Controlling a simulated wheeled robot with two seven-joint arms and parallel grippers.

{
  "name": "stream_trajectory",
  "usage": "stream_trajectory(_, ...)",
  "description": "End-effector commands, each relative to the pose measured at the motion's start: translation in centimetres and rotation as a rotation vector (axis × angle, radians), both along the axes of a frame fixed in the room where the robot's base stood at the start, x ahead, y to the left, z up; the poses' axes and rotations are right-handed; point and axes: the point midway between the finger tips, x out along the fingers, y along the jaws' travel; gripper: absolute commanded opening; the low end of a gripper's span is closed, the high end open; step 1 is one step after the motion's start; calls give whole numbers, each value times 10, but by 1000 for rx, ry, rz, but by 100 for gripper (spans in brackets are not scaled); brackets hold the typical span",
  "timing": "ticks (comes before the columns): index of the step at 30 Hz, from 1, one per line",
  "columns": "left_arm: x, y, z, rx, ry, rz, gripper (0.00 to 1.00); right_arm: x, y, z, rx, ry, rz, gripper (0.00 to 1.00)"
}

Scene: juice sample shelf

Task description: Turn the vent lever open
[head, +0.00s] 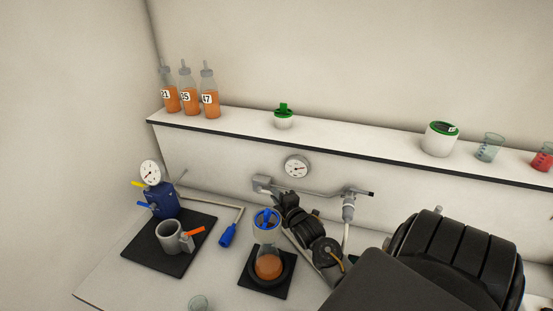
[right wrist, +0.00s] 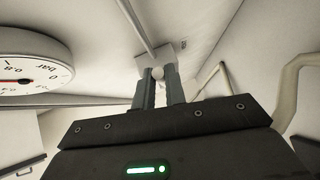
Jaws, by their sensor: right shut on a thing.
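My right gripper (head: 281,199) reaches in from the right to the small grey block (head: 262,183) on the wall, below the round gauge (head: 296,167). In the right wrist view, the two grey fingers of my right gripper (right wrist: 158,88) are closed around a pale rounded knob (right wrist: 157,73) in front of that block (right wrist: 181,53). The knob looks like the end of the vent lever; the rest of the lever is hidden by the fingers, so its angle cannot be told. My left gripper is not in view.
The blue-topped flask (head: 268,265) with orange liquid stands on a dark mat just below my right gripper. A blue pump (head: 160,199) and grey cup (head: 170,238) stand left. The shelf above holds orange bottles (head: 189,98) and a green-lidded jar (head: 284,119).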

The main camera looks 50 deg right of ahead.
Motion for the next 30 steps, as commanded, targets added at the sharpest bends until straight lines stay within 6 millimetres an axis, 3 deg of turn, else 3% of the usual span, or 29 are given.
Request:
stream_trajectory(8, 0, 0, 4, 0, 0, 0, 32, 0, 0, 2, -5, 10, 0, 0)
stream_trajectory(13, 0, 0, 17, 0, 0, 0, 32, 0, 0, 9, -31, 61, 1, 0)
stream_trajectory(18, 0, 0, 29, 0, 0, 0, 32, 2, 1, 16, -83, 156, 2, 0)
stream_trajectory(30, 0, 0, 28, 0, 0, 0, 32, 8, 4, 31, -216, 411, 1, 0)
